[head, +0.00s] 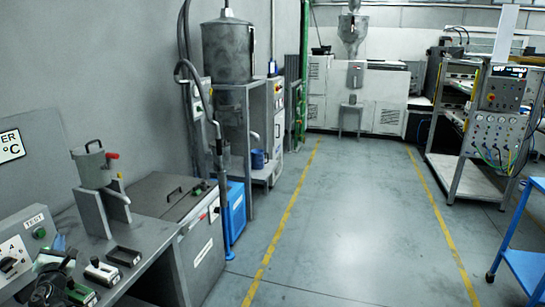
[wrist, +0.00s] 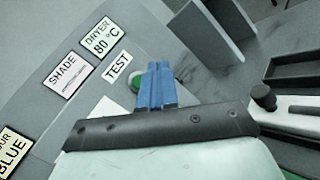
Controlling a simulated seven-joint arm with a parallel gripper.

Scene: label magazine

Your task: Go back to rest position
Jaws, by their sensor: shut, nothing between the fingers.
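My gripper (wrist: 156,70) is shut, its two blue fingers side by side with nothing between them. In the head view my gripper (head: 59,243) is at the lower left, above the grey bench (head: 150,235), close to the grey control box (head: 20,238). In the wrist view the fingers point toward the box's TEST label (wrist: 117,67) and partly cover a green button (wrist: 134,84). I cannot tell whether the fingers touch it. The labels DRYER 80 °C (wrist: 102,37) and SHADE (wrist: 63,74) show beyond the fingers.
A black tray (head: 125,256) and small devices (head: 102,272) lie on the bench right of my gripper. A grey pot with a red handle (head: 90,165) sits on a stand behind. A machine cabinet (head: 178,197) adjoins the bench. The floor (head: 335,220) is open to the right.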

